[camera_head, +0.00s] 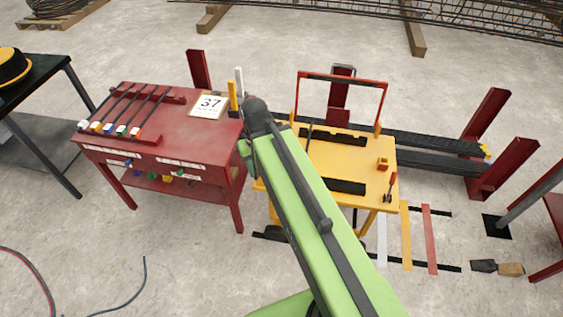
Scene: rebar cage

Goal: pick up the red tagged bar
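Several dark bars lie side by side on the red table at the left, each with a coloured tag at its near end. The red tagged bar (150,112) is the rightmost of them, and its tag looks orange-red. The other tags are white, blue, yellow and green. The bars rest across raised red supports on the table. My green arm reaches up from the bottom of the picture, and its dark end joint is right of the red table, apart from the bars. My gripper's fingers do not show.
The red table (185,138) carries a "37" sign (209,106). A yellow table (370,155) with a red frame (384,103) stands right of it, partly behind my arm. A dark table (38,72) is far left.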

